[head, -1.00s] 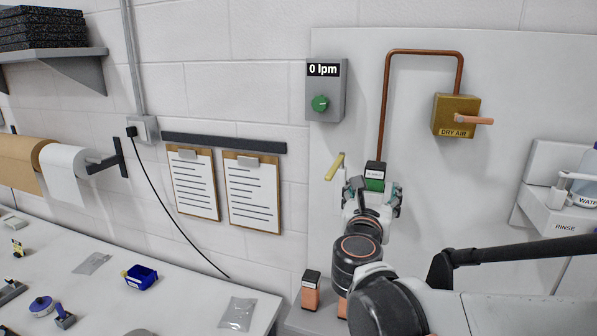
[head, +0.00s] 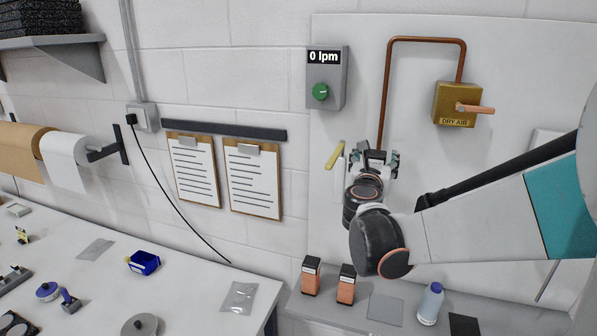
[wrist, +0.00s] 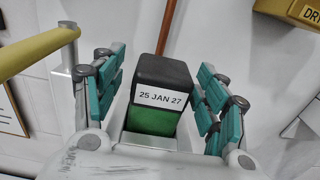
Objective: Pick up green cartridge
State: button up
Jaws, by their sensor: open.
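The green cartridge (wrist: 152,120) shows in the wrist view, with a black top and a white label reading "25 JAN 27". It sits below the end of the copper pipe, against the white panel. My gripper (wrist: 158,72) is open, with one teal-padded finger on each side of the cartridge and visible gaps between. In the head view my gripper (head: 378,160) is at the lower end of the pipe and hides the cartridge. The cartridge's lower end is hidden by my gripper's body in the wrist view.
A yellow handle (head: 335,156) sticks out just left of my gripper. The copper pipe (head: 388,80) runs up to the brass dry-air valve (head: 456,105). Below, two orange cartridges (head: 311,278) (head: 346,286), a grey pad (head: 385,309) and a bottle (head: 430,303) stand on a ledge.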

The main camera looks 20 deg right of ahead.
jog(key=shift+w+d, duration=0.3)
jog(key=shift+w, duration=0.05)
grip_shut()
jog(key=shift+r, duration=0.15)
